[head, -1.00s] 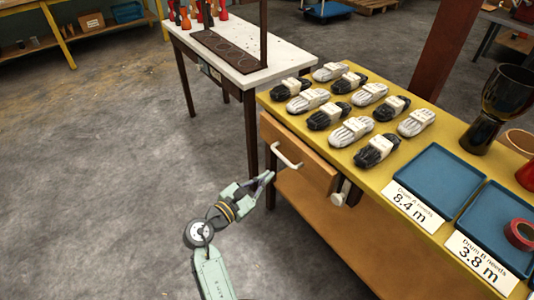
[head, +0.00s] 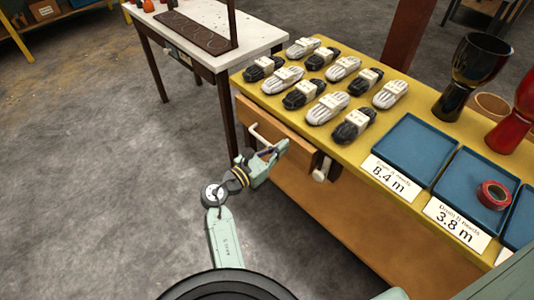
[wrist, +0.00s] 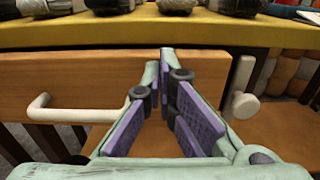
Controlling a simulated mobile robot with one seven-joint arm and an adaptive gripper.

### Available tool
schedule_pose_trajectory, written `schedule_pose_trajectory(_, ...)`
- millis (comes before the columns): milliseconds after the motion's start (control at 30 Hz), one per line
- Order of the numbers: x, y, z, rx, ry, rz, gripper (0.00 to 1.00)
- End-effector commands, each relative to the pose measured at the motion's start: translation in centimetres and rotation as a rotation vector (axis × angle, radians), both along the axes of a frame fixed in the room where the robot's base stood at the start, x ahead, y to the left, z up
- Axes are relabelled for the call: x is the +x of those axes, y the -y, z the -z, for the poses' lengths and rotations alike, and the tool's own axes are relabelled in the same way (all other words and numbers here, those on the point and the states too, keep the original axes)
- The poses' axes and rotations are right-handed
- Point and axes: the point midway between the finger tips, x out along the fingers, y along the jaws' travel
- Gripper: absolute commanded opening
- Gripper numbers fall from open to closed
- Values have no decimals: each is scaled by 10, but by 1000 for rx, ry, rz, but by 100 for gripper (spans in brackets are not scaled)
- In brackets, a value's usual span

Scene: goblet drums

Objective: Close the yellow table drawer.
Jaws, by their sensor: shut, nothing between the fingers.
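The yellow table (head: 262,82) has a wooden drawer (head: 290,138) under its top, with a white bar handle (head: 265,136). The drawer front seems to stand out slightly from the frame; how far is hard to tell. In the wrist view the drawer front (wrist: 75,75) fills the middle, with the handle (wrist: 70,115) at left. My gripper (head: 281,147) is shut and empty, in front of the drawer front and right of the handle. Its fingertips (wrist: 161,62) point at the wooden face; whether they touch it I cannot tell.
A white knob (head: 321,170) sits just right of the drawer. Black and white bundles (head: 327,108), blue trays (head: 415,150), label cards and drums (head: 470,75) are on the tabletop. A white table (head: 190,35) stands behind left. The floor at left is clear.

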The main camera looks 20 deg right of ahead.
Motion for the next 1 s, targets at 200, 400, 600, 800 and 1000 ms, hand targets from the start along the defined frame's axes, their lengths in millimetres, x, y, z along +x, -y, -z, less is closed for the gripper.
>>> schedule_pose_trajectory(200,5,15,-1,0,0,1,0)
schedule_pose_trajectory(400,6,16,0,0,0,0,0)
schedule_pose_trajectory(600,7,19,-2,-1,0,1,0)
schedule_pose_trajectory(800,15,40,-3,0,0,1,0)
schedule_pose_trajectory(1000,15,40,0,0,1,0,0)
